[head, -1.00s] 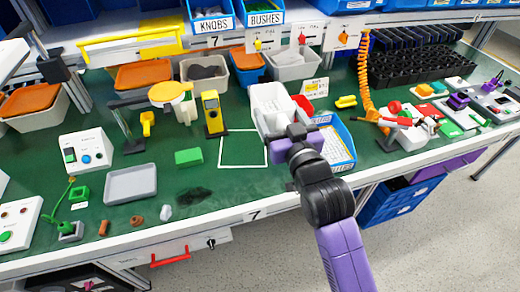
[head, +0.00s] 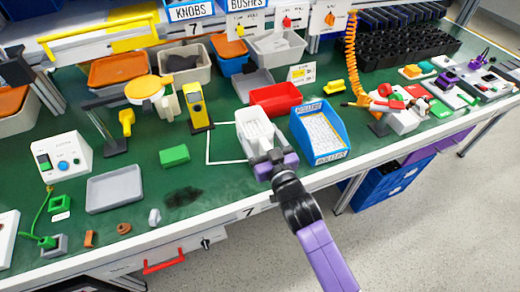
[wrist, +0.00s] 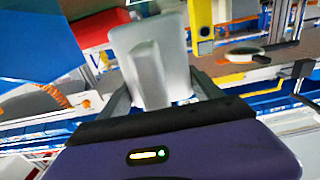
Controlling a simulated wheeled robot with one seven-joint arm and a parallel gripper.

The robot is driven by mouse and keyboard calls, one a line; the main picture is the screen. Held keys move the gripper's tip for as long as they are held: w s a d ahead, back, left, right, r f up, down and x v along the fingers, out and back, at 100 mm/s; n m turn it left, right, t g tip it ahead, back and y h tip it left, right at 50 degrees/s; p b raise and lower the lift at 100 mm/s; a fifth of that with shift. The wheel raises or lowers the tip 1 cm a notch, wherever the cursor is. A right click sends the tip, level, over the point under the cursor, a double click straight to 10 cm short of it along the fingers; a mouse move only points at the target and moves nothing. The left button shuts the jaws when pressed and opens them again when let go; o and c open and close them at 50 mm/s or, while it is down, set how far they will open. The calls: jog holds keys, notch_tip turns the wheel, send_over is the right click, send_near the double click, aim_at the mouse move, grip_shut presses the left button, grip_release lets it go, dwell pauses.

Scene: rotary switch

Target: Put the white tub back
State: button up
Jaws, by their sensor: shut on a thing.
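The white tub (head: 256,122) is in my gripper (head: 272,158), which is shut on its near end. In the head view the tub is over the right part of a white outlined rectangle (head: 208,142) on the green bench top. I cannot tell whether it touches the bench. In the wrist view the pale tub (wrist: 160,50) stands between the two fingers of my gripper (wrist: 165,92). The near end of the tub is partly hidden by my gripper in the head view.
A blue bin of rollers (head: 343,140) stands close on the right of the tub. A red tray (head: 276,98) lies just behind it. A yellow meter (head: 197,108) and a green block (head: 174,155) are to the left. The outline's left part is bare.

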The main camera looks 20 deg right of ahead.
jog(key=shift+f+b, duration=1.35)
jog(key=shift+f, duration=1.25)
jog(key=shift+f, duration=0.1)
jog(key=shift+f, duration=0.15)
jog(key=o, duration=1.4)
jog(key=shift+r, duration=0.25)
jog(key=s+b, duration=0.1)
jog(key=s, duration=1.1)
